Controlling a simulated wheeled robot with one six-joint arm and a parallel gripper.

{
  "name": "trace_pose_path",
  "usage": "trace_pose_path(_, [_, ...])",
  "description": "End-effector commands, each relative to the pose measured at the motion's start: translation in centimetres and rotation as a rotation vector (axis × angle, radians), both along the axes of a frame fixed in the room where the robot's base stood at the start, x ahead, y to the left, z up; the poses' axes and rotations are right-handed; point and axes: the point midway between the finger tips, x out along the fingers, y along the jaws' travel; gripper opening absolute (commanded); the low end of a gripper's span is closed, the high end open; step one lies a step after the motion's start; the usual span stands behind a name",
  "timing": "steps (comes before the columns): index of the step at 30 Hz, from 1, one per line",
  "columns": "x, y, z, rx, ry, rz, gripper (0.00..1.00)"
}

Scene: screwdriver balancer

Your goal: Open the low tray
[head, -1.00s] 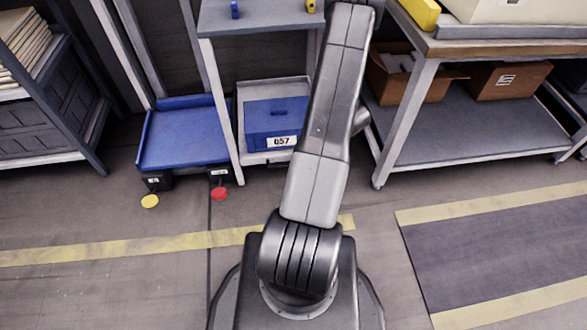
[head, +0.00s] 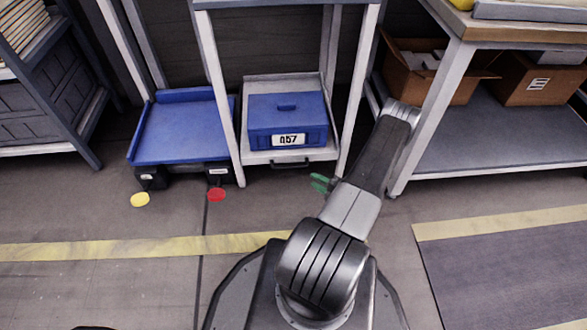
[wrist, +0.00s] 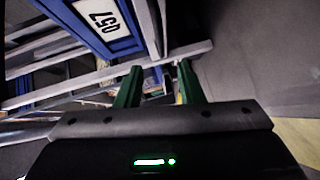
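The low tray (head: 262,158) is a pale pull-out tray under the workbench, between its legs. It has a dark handle (head: 290,163) on its front edge. A blue box (head: 288,134) labelled 057 sits in it; the box also shows in the wrist view (wrist: 95,22). My gripper (head: 321,183) has green fingers and is low, just in front and right of the handle, apart from it in the head view. In the wrist view the two green fingers (wrist: 158,84) stand apart with nothing held between them. The handle is not clear in the wrist view.
A blue platform (head: 183,130) stands left of the tray, with yellow (head: 140,199) and red (head: 216,195) discs on the floor before it. The workbench's right leg (head: 356,95) is close to my arm. A shelf with cardboard boxes (head: 428,72) is at right.

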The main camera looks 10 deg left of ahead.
Motion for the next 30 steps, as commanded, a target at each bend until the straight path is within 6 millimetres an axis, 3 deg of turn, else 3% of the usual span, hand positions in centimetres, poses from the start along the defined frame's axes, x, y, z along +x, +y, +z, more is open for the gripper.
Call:
trace_pose_path(21, [5.0, 9.3, -1.7, -0.002, -0.001, 0.004, 0.34])
trace_pose_path(30, [6.3, 11.6, -1.9, -0.001, 0.002, 0.0, 0.34])
